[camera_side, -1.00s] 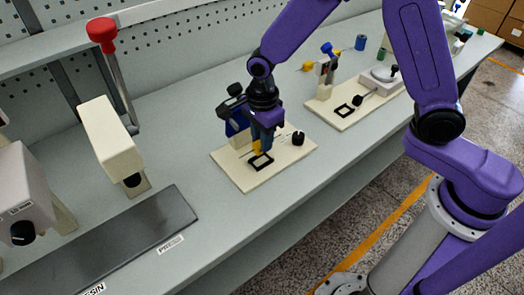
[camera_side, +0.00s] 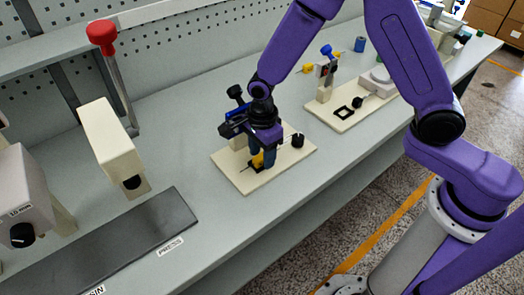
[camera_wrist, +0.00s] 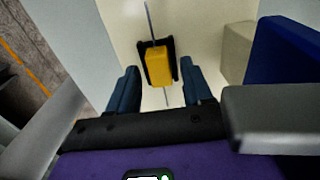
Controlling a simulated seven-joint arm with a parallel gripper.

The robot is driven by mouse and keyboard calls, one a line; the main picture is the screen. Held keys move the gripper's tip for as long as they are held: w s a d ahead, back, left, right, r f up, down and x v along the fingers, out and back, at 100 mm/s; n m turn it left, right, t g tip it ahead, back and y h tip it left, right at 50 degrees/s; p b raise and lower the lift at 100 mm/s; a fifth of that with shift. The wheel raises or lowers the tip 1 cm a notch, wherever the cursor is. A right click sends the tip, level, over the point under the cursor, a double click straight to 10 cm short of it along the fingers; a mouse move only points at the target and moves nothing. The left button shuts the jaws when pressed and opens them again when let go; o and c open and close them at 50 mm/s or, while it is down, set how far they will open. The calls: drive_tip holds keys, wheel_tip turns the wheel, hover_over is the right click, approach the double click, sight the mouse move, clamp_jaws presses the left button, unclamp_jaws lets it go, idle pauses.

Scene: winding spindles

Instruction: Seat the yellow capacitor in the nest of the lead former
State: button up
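The yellow capacitor (camera_side: 257,160) shows between my gripper's fingers in the side view. In the wrist view the yellow capacitor (camera_wrist: 158,66) lies within the black nest (camera_wrist: 171,45), its thin leads sticking out at both ends. My gripper (camera_wrist: 160,86) is open, with a dark blue finger on each side of the capacitor and a visible gap to each. In the side view my gripper (camera_side: 262,158) is low over the lead former's cream base plate (camera_side: 245,180). The nest is mostly hidden there by the fingers and capacitor.
The lead former's black knob (camera_side: 298,140) stands right of my gripper. A blue part (camera_wrist: 290,60) rises close to the right finger. A second cream station (camera_side: 345,118) stands farther back. A press with a red knob (camera_side: 102,32) is at left.

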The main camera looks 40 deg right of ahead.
sight(262, 156)
wheel_tip(262, 156, up, 12)
drive_tip(key=shift+r, duration=0.2)
idle(0.5)
drive_tip(key=s+d+r+n, duration=0.1)
drive_tip(key=s+d+n, duration=0.6)
drive_tip(key=s+n, duration=0.5)
drive_tip(key=s+d+r+n, duration=0.2)
drive_tip(key=s+d+n, duration=0.5)
drive_tip(key=s+n, duration=0.5)
drive_tip(key=n, duration=0.6)
drive_tip(key=shift+s+d+r+n, duration=0.2)
drive_tip(key=shift+s+d+n, duration=0.1)
drive_tip(key=shift+s+d, duration=0.1)
